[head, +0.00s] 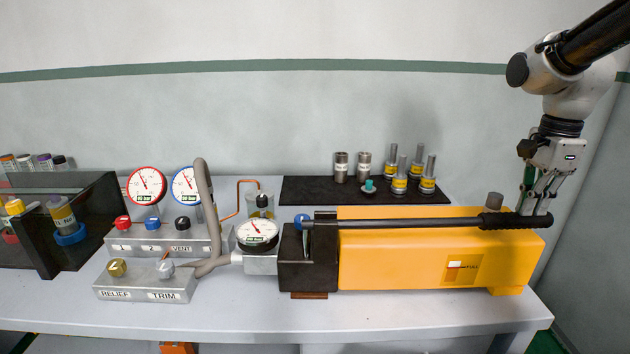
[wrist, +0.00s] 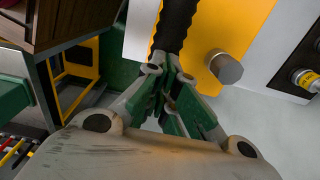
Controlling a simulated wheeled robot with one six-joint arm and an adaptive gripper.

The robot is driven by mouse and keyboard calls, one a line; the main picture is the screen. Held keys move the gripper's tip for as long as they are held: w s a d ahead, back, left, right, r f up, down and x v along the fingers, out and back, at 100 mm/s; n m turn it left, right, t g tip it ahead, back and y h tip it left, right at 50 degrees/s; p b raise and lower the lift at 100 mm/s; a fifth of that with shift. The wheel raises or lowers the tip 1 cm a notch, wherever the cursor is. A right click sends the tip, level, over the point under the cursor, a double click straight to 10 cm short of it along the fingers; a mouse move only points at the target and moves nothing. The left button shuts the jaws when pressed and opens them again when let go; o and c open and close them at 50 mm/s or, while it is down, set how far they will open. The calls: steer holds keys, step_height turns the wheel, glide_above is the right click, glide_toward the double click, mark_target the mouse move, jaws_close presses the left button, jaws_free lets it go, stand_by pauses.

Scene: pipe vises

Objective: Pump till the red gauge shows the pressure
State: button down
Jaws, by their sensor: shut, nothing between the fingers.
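The yellow hand pump (head: 410,255) lies on the bench with a black front block (head: 308,258). Its black lever (head: 410,222) lies nearly level along the top, with a ribbed grip (head: 510,221) at the right end. My gripper (head: 535,205) points down at the end of that grip, fingers shut. In the wrist view the shut fingers (wrist: 172,85) are close to the grip (wrist: 175,25); whether they touch it I cannot tell. The red-rimmed gauge (head: 146,186) stands at the left; its needle is too small to read. A blue-rimmed gauge (head: 187,186) and a black-rimmed gauge (head: 257,233) also show.
A valve block (head: 165,240) with red, blue and black knobs stands under the gauges. A RELIEF and TRIM block (head: 145,283) is in front. A grey hose (head: 204,190) arches beside them. A black mat (head: 300,190) behind the pump holds several metal fittings. The front bench strip is clear.

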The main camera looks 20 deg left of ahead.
steer(key=shift+s+a+r, duration=0.1)
steer(key=shift+a+r, duration=0.1)
steer(key=shift+r, duration=1.55)
steer(key=shift+a+r, duration=0.15)
steer(key=shift+r, duration=1.6)
step_height(320, 180, up, 7)
steer(key=a, duration=0.2)
steer(key=shift+s, duration=0.3)
steer(key=shift+r, duration=0.1)
step_height(320, 180, up, 5)
steer(key=shift+d+f, duration=0.1)
